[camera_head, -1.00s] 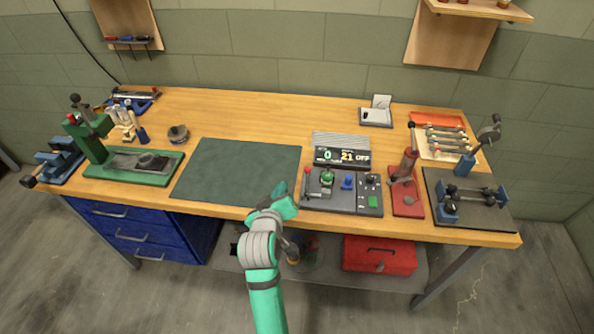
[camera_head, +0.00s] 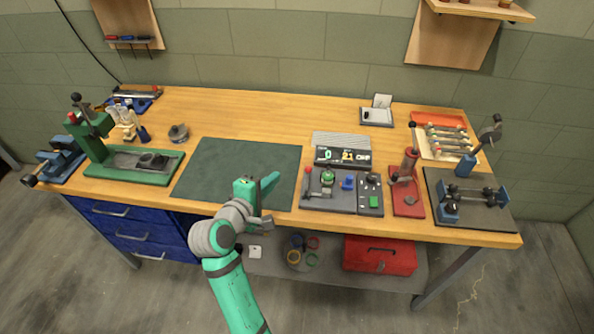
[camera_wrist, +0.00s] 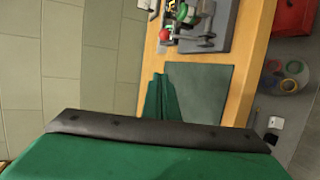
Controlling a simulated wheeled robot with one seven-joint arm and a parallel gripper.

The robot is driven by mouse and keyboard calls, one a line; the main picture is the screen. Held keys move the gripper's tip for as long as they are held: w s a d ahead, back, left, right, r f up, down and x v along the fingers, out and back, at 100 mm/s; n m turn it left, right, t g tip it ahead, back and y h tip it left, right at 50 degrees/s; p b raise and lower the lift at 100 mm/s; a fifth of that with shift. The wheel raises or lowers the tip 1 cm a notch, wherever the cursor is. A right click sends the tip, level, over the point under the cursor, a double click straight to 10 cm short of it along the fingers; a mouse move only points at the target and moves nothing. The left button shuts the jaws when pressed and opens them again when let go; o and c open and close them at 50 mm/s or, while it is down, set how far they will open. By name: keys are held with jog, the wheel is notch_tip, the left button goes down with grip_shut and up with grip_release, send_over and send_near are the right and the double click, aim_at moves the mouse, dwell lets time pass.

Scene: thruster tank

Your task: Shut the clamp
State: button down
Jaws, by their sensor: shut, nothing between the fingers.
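The clamp (camera_head: 308,184) stands at the left end of a grey test station. Its red-knobbed lever is raised, beside a green part (camera_head: 328,178). In the wrist view the red knob (camera_wrist: 164,35) and the green part (camera_wrist: 187,13) show near the top edge. My gripper (camera_head: 271,182) is shut and empty over the right part of the dark green mat (camera_head: 215,175), left of the clamp and apart from it. Its fingers (camera_wrist: 159,82) also show in the wrist view, over the mat. The clamp's lower parts are too small to tell clearly.
The station carries a blue button (camera_head: 348,182), with a display (camera_head: 342,156) behind it. A red press (camera_head: 406,190) stands to its right, and a green press (camera_head: 95,140) stands far left. The mat is clear. A red toolbox (camera_head: 380,255) sits on the shelf below.

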jog(key=x, duration=1)
jog(key=shift+s+d+r, duration=0.25)
jog(key=shift+s+d, duration=0.4)
jog(key=shift+d, duration=0.15)
jog(key=shift+s+d+r, duration=0.2)
jog(key=shift+s+d, duration=0.45)
jog(key=shift+d, duration=0.1)
jog(key=shift+s, duration=0.1)
jog(key=shift+s+t, duration=0.15)
jog(key=shift+t, duration=0.25)
